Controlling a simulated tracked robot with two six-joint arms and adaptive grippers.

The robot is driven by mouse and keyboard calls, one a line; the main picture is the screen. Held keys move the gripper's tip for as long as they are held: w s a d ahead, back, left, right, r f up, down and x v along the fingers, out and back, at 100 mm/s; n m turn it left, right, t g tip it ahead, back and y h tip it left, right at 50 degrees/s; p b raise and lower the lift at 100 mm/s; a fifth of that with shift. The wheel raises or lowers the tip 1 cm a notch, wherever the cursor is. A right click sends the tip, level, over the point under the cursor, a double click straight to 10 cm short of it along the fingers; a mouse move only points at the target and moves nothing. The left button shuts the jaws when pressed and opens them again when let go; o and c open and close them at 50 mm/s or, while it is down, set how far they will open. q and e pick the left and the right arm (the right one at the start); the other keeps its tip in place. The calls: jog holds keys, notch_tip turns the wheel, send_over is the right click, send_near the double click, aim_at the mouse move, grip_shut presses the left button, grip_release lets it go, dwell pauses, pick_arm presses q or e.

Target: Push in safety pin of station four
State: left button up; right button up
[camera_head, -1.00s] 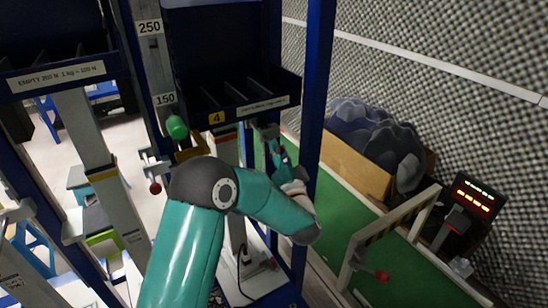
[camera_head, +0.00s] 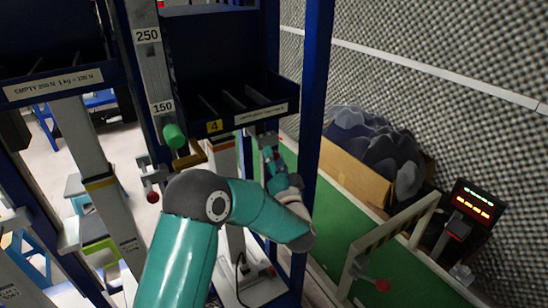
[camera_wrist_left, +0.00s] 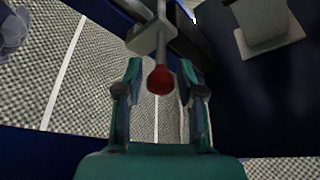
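Station four carries a yellow label "4" (camera_head: 214,126) on its dark blue bin. My left gripper (camera_head: 271,158) is just below and right of that bin, by a small grey bracket (camera_head: 267,139). In the left wrist view, a safety pin with a red ball knob (camera_wrist_left: 160,80) sticks out of a grey bracket (camera_wrist_left: 148,38). The knob is between the two spread fingers of my left gripper (camera_wrist_left: 160,68), with a gap on each side. How far the pin is pushed in cannot be told. My right gripper is not in view.
A blue post (camera_head: 313,130) stands close right of my left gripper. A green bulb-like handle (camera_head: 174,135) and another red knob (camera_head: 152,197) are left of the station.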

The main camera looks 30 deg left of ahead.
pick_arm(q)
jog(key=v, duration=1.1)
jog(key=shift+s, duration=0.1)
jog(key=a+f+m+h, duration=0.25)
jog(key=a+f, duration=0.25)
jog(key=f, duration=0.4)
jog(key=s+d+f+g+h+p, duration=0.1)
jog(key=s+d+f+g+h, duration=0.2)
jog(key=f, duration=0.5)
jog(key=s+d+f+h, duration=0.1)
jog(key=d+f+h, duration=0.1)
jog(key=f+h, duration=0.4)
jog(key=s+d+f+n+g+h, duration=0.2)
jog(key=s+d+f+g+h, duration=0.2)
jog(key=s, duration=0.6)
jog(key=s+d+f+n+g+h, duration=0.2)
jog(key=s+d+f+g+h, duration=0.2)
jog(key=s+d, duration=0.7)
notch_tip(320, 180, down, 4)
jog(key=g, duration=0.2)
jog(key=shift+d+f+n+g, duration=0.15)
jog(key=shift+d+n+g, duration=0.1)
jog(key=shift+n+g, duration=0.15)
